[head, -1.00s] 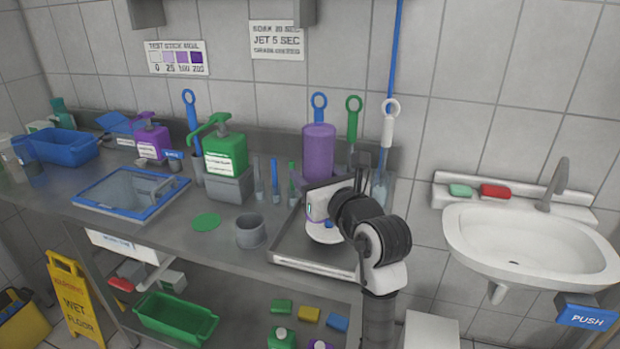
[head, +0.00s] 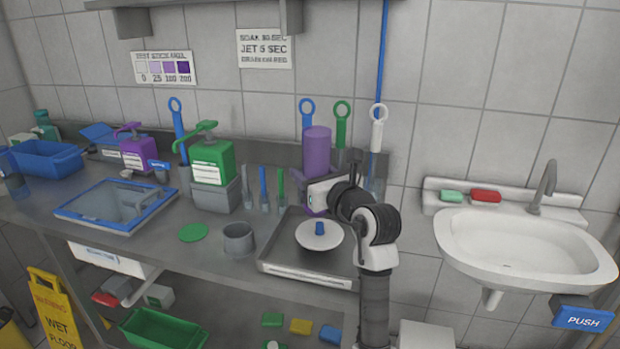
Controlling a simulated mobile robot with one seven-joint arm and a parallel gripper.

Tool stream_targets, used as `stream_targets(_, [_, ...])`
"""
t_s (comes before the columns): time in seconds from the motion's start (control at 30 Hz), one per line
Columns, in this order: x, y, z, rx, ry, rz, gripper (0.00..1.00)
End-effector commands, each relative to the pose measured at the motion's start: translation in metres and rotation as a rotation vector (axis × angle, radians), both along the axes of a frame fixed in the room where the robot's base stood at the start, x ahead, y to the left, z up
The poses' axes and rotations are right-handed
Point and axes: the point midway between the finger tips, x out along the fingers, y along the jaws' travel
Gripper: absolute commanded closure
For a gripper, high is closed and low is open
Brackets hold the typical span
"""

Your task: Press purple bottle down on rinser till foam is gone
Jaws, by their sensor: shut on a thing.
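The purple bottle (head: 317,152) is a tall, plain cylinder, upright behind my gripper (head: 318,188). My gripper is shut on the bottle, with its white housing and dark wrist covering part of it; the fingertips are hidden. A little purple shows below the housing. The rinser (head: 319,240) is a white round disc with a blue nozzle in the middle, in a metal tray (head: 275,262). The nozzle is uncovered, and the bottle appears behind the rinser, apart from it. I cannot see the bottle's mouth or any foam.
A green pump bottle (head: 211,162) on a grey block and a grey cup (head: 238,239) stand left of the tray. Brushes (head: 342,125) stand behind the purple bottle. A white sink (head: 525,245) is at the right. The counter's front left is fairly clear.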

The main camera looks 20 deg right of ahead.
Motion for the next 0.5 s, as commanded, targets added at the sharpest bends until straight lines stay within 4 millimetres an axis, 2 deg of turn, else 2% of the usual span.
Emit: stream_targets(0.5, [0.022,-0.015,-0.032,0.001,0.001,0.000,0.68])
